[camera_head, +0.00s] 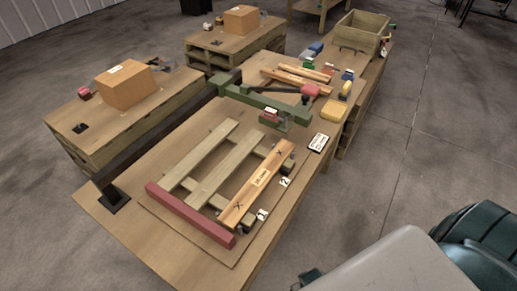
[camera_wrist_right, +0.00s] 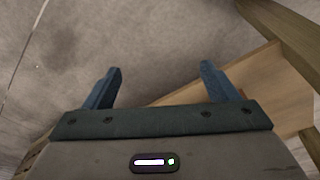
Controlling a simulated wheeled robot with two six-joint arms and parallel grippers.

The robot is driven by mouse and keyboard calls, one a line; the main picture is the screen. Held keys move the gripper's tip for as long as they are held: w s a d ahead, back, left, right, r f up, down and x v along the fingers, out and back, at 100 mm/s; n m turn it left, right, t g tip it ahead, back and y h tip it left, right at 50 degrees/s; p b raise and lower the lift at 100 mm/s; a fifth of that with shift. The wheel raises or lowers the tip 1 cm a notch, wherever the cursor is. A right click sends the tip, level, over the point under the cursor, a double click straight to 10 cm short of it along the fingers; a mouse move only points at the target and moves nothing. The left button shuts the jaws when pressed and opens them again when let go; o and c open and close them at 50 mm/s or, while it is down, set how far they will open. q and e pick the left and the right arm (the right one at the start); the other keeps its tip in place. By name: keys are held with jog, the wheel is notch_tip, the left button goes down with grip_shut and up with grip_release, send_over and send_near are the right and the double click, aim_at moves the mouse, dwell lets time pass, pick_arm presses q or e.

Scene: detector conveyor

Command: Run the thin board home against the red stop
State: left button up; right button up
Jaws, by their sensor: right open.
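A red stop bar (camera_head: 190,216) lies across the front-left end of a low wooden frame on the table. Three boards run lengthwise on the frame: a pale left board (camera_head: 205,150), a pale middle board (camera_head: 226,170) and an orange-brown right board (camera_head: 268,170) with a label and X marks. Which one is the thin board I cannot tell for sure. My right gripper (camera_wrist_right: 162,82) is open and empty in the wrist view, over the floor beside wooden edges. My left gripper is not in view.
Small numbered tags (camera_head: 285,182) and dark blocks line the frame's right side. A green clamp-like fixture (camera_head: 262,99) crosses behind the boards. Farther back lie loose wood pieces, a red-headed mallet (camera_head: 310,90), a yellow block (camera_head: 334,110) and a wooden crate (camera_head: 344,37).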

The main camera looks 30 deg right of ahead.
jog(key=w+r+p, duration=0.1)
jog(key=w+r, duration=0.2)
jog(key=r, duration=0.3)
jog(key=w+a+r+p, duration=0.1)
jog(key=w+r, duration=0.2)
jog(key=r, duration=0.3)
jog(key=w+r+p, duration=0.1)
jog(key=w+r, duration=0.1)
jog(key=r, duration=0.5)
notch_tip(320, 180, up, 28)
jog(key=m+g+y+p, duration=0.15)
jog(key=m+p, duration=0.25)
jog(key=m, duration=0.7)
send_over(259, 180)
jog(key=shift+f+h, duration=0.1)
jog(key=shift+h, duration=0.15)
notch_tip(259, 180, down, 11)
jog(key=shift+w+r+p, duration=0.1)
jog(key=shift+p, duration=0.9)
